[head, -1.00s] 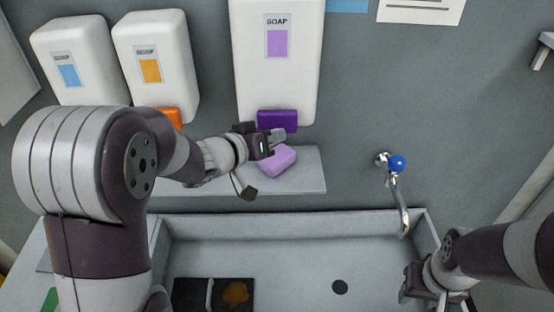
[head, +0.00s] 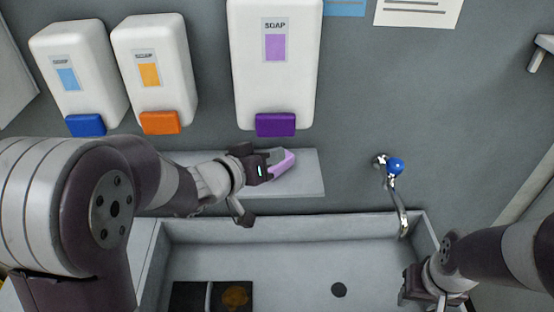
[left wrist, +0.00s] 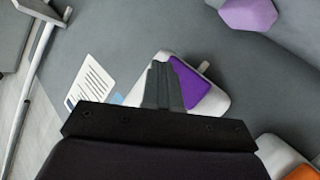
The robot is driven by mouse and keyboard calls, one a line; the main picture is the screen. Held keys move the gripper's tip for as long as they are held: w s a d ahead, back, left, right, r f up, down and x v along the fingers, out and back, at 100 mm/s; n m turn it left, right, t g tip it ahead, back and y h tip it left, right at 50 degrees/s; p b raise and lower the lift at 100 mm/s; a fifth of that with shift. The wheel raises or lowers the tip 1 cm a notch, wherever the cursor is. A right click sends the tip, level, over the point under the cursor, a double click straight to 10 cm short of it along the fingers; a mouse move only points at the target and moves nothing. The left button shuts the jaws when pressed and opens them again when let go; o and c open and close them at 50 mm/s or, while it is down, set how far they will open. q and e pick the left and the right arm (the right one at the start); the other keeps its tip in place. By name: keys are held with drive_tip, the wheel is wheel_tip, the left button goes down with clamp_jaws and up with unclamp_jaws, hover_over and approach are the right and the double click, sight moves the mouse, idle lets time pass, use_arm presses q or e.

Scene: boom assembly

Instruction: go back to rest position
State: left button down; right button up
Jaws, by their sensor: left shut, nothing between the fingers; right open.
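My left gripper (head: 281,158) is shut and empty, over the grey shelf (head: 308,188) below the large soap dispenser. In the head view it partly covers a lavender soap bar (head: 285,166) on that shelf. In the left wrist view the shut fingers (left wrist: 160,84) point at the large dispenser's purple lever (left wrist: 187,88), and the soap bar (left wrist: 247,13) shows apart from them at the upper right. My right gripper (head: 414,284) is open at the right end of the sink; its fingertips are hard to make out.
The sink (head: 300,257) lies below the shelf, with a dark tray (head: 190,295) and a brown-stained sponge or dish area in it. A blue-knobbed tap (head: 396,166) is on the wall. Blue (head: 86,125), orange (head: 160,122) and purple (head: 275,124) dispenser levers line the wall.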

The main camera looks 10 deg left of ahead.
use_arm(q)
drive_tip(key=s+a+f+g+y+b, duration=0.3)
drive_tip(key=s+a+f+y, duration=0.15)
drive_tip(key=f, duration=0.35)
drive_tip(key=s+a+f+g+y+b, duration=0.3)
drive_tip(key=a+f, duration=0.2)
drive_tip(key=f, duration=0.4)
drive_tip(key=s+d+f+g+b, duration=0.2)
drive_tip(key=s+f+b, duration=0.2)
drive_tip(key=f, duration=0.2)
drive_tip(key=s+d+f+g+b, duration=0.3)
drive_tip(key=s+f+b, duration=0.1)
drive_tip(key=f+b, duration=0.1)
drive_tip(key=shift+s+d+f+g+h, duration=0.15)
drive_tip(key=shift+s+f+g+h, duration=0.25)
drive_tip(key=shift+f, duration=0.45)
drive_tip(key=shift+w, duration=0.1)
